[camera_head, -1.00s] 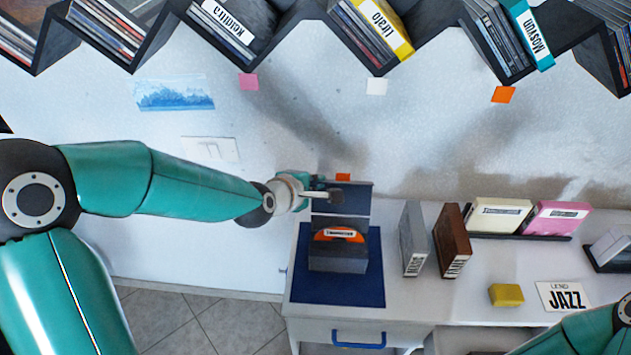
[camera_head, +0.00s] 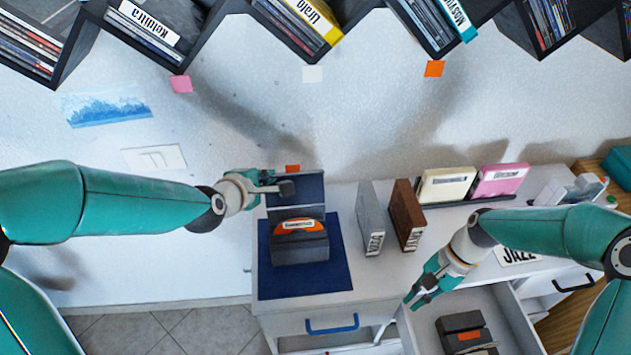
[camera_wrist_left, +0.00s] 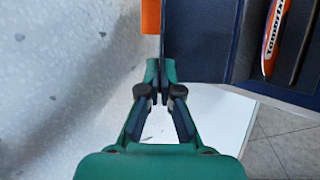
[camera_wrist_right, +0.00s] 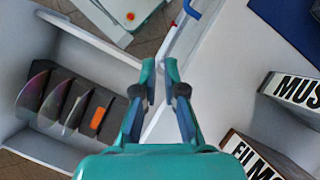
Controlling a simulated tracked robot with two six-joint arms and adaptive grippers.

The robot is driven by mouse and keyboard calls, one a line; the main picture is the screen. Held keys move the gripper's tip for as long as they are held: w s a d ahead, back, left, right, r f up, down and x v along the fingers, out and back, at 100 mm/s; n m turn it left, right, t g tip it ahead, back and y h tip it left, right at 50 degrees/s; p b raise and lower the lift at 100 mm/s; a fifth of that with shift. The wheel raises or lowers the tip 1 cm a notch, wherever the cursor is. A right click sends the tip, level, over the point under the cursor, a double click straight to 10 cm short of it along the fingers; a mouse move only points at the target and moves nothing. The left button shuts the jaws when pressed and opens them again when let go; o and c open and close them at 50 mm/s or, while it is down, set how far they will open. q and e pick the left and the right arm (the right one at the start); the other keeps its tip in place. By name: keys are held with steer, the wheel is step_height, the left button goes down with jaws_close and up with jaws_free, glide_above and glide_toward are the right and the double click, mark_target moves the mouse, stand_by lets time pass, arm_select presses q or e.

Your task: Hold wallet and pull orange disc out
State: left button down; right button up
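The wallet (camera_head: 301,251) is a dark blue-grey case standing open on a blue mat, its cover (camera_head: 295,191) raised at the back. The orange disc (camera_head: 299,225) sits upright in it, its upper part showing with a white label; it also shows in the left wrist view (camera_wrist_left: 272,38). My left gripper (camera_head: 286,187) is at the cover's upper left edge. In the left wrist view its fingertips (camera_wrist_left: 160,70) are closed about that edge. My right gripper (camera_head: 413,300) is empty, its fingertips (camera_wrist_right: 159,65) slightly apart, well right of the wallet above the open drawer's left edge.
A grey case (camera_head: 370,222) and a brown case (camera_head: 406,217) stand right of the mat. Cream (camera_head: 446,186) and pink (camera_head: 499,180) cases stand behind. The open drawer (camera_head: 517,315) holds a dark rack (camera_head: 463,330). Dark shelves (camera_head: 226,12) hang along the top.

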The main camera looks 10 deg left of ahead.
arm_select(q)
steer(key=shift+s+f, duration=0.1)
steer(key=shift+f, duration=0.1)
arm_select(e)
steer(key=w+a+r+m, duration=0.3)
steer(key=w+a+r, duration=0.3)
steer(key=w+r, duration=0.3)
steer(key=w+a+r+m+t, duration=0.1)
steer(key=w+a+r+m, duration=0.1)
steer(key=a+r, duration=0.5)
steer(key=w+a+r+m+t, duration=0.1)
steer(key=a+r, duration=0.2)
steer(key=a, duration=0.8)
glide_above(299, 232)
steer(key=shift+m, duration=0.3)
steer(key=f, duration=1)
steer(key=shift+a+f, duration=0.3)
jaws_close()
